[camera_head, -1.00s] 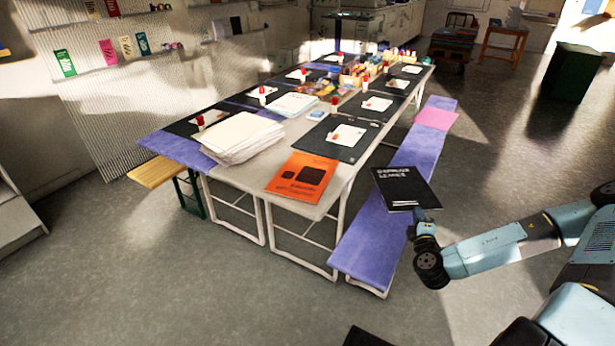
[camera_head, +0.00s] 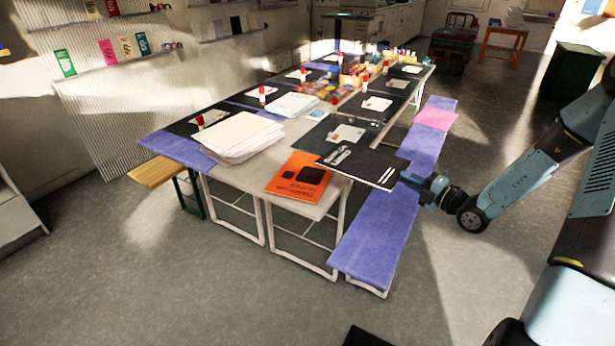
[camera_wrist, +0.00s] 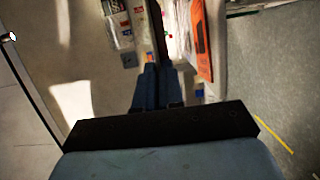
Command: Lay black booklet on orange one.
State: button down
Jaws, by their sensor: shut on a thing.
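The black booklet (camera_head: 365,165) with pale lettering is held flat above the near right corner of the table. My gripper (camera_head: 408,180) is shut on its right edge. In the wrist view the fingers (camera_wrist: 157,88) pinch the booklet (camera_wrist: 158,38), seen almost edge-on as a thin dark strip. The orange booklet (camera_head: 300,178) lies flat at the table's near end, to the left of the black one. It also shows in the wrist view (camera_wrist: 203,45), to the right of the held booklet. The two appear apart; the height between them is hard to tell.
A stack of white paper (camera_head: 240,138) lies left of the orange booklet. A dark mat (camera_head: 325,133) with a white card lies behind, partly hidden by the held booklet. A purple-covered bench (camera_head: 375,240) runs along the table's right side, with a pink sheet (camera_head: 436,119) on it.

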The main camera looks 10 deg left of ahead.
jog(key=s+a+f+n+g+y, duration=0.1)
jog(key=a+f, duration=1)
jog(key=a, duration=0.3)
jog(key=shift+s+f+g, duration=0.15)
jog(key=shift+f+g, duration=0.1)
jog(key=shift+g, duration=0.05)
jog(key=c, duration=1.3)
grip_release()
jog(key=shift+a, duration=0.1)
jog(key=shift+o, duration=0.2)
